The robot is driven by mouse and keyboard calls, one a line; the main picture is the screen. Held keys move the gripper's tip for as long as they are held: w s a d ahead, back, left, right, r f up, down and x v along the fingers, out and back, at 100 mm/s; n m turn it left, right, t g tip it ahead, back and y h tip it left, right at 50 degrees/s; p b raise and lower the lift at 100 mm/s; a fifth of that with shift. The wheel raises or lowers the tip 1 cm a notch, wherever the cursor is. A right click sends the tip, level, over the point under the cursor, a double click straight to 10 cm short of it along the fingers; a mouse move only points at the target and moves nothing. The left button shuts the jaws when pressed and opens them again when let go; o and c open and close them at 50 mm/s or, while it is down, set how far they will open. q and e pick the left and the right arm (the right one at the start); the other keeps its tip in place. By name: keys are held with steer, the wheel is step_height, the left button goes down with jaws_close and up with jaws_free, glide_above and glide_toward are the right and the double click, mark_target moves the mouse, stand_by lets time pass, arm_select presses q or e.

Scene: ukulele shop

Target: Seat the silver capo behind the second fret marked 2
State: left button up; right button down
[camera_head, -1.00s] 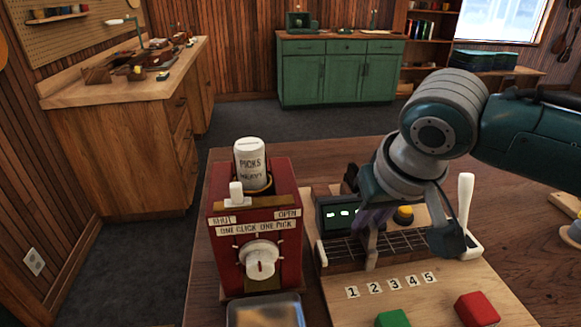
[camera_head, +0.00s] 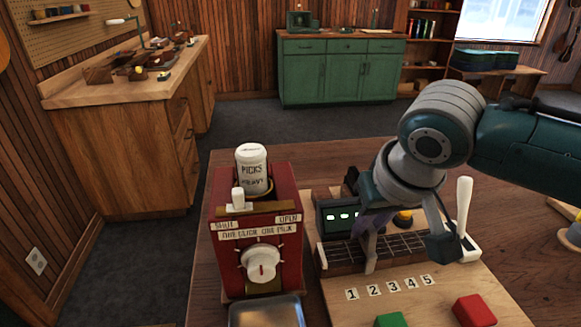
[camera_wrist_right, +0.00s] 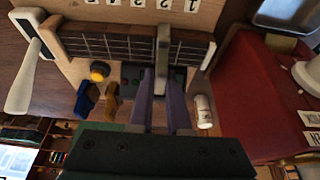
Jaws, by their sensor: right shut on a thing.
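My right gripper (camera_head: 362,222) is shut on the silver capo (camera_head: 370,254), with the arm coming in from the right. In the right wrist view its two fingers (camera_wrist_right: 160,92) close on the capo (camera_wrist_right: 163,45), which reaches across the strings of the fretboard (camera_wrist_right: 110,46). In the head view the fretboard (camera_head: 402,244) lies behind number labels 1 to 5, and the capo's near end is close to the label 2 (camera_head: 374,290). I cannot tell whether the capo touches the strings. My left gripper is not in view.
A red pick dispenser (camera_head: 284,262) with a PICKS can (camera_head: 251,166) stands close on the left. A white lever (camera_head: 463,212) rises at the fretboard's right end, near a yellow knob (camera_head: 403,217). Green (camera_head: 391,320) and red (camera_head: 474,310) blocks sit in front. A metal tray (camera_head: 266,313) is front left.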

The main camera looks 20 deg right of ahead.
mark_target(374, 257)
stand_by(0.5)
steer(key=shift+f+b, duration=0.3)
steer(key=shift+f, duration=0.3)
steer(key=c, duration=1.2)
jaws_free()
steer(key=shift+o, duration=0.2)
steer(key=shift+p+v, duration=1.1)
steer(key=shift+p, duration=0.3)
steer(key=p+v, duration=0.9)
steer(key=p, duration=0.3)
